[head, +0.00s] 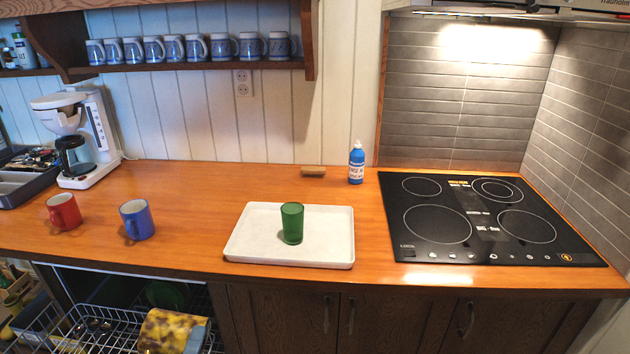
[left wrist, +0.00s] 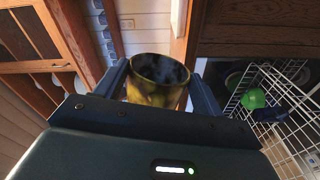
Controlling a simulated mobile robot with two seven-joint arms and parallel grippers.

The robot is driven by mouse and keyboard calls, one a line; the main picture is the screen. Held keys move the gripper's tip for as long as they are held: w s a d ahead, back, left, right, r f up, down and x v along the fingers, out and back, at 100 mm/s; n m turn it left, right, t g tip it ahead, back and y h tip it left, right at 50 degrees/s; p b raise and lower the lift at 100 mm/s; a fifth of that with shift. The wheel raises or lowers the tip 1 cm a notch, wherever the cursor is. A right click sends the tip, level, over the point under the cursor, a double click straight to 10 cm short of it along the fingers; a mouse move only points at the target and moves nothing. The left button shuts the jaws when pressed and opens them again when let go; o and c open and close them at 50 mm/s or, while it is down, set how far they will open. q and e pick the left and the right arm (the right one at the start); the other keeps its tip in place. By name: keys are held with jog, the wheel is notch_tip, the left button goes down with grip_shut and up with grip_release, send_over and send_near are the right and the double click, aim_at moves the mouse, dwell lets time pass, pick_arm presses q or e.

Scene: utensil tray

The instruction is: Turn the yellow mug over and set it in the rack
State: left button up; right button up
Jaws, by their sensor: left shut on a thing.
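The yellow mug (head: 166,331), mottled with dark brown patches, is at the bottom edge of the head view, in front of the counter. It also shows in the left wrist view (left wrist: 156,94), between the two fingers of my left gripper (left wrist: 160,88). The gripper is shut on the mug. A dark round end of the mug faces the wrist camera; I see no handle. The wire rack (head: 88,327) is below the counter, left of the mug in the head view, and at the right in the left wrist view (left wrist: 285,112). My right gripper is not in view.
A green dish (left wrist: 253,99) is in the rack. On the counter are a red mug (head: 63,212), a blue mug (head: 137,220), a white tray (head: 335,222) with a green cup (head: 292,223), and a coffee maker (head: 78,140). The counter edge overhangs the rack.

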pick_arm(q)
jog(key=shift+w+a+r+m, duration=0.1)
jog(key=shift+w+r+m, duration=0.1)
jog(key=shift+m, duration=0.2)
jog(key=shift+s+f+m, duration=0.1)
jog(key=shift+s+m, duration=0.05)
jog(key=shift+m, duration=1.05)
jog(key=n, duration=0.3)
jog(key=shift+a+f, duration=0.1)
jog(key=shift+a, duration=0.05)
jog(key=n, duration=0.3)
